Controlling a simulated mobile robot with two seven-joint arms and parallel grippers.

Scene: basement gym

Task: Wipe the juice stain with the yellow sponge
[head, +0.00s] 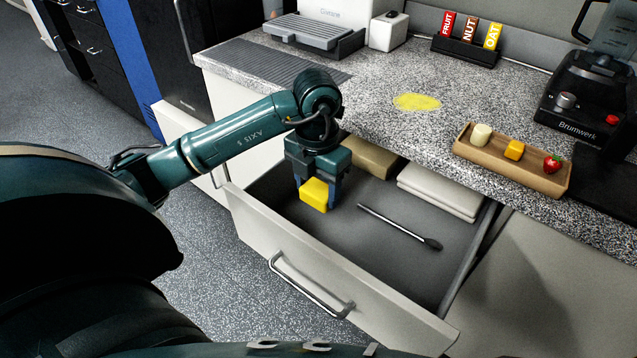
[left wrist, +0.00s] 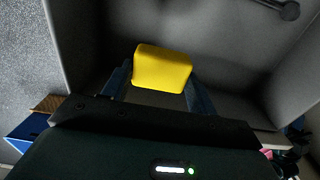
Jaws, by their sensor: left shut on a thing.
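The yellow sponge (head: 314,194) is between the fingers of my left gripper (head: 320,190), which is shut on it. My gripper holds it inside the open drawer (head: 300,263); I cannot tell whether it touches the drawer floor. The sponge also shows in the left wrist view (left wrist: 162,69), between the two fingers. The juice stain (head: 417,102) is a yellow patch on the speckled countertop (head: 385,125), behind and to the right of the gripper. My right gripper is not in view.
The drawer also holds a dark-tipped utensil (head: 400,226), folded cloths (head: 440,190) and a tan block (head: 371,158). A wooden tray (head: 478,151) with small food pieces, a bar rack (head: 465,48) and a blender base (head: 588,98) stand on the counter. The counter around the stain is clear.

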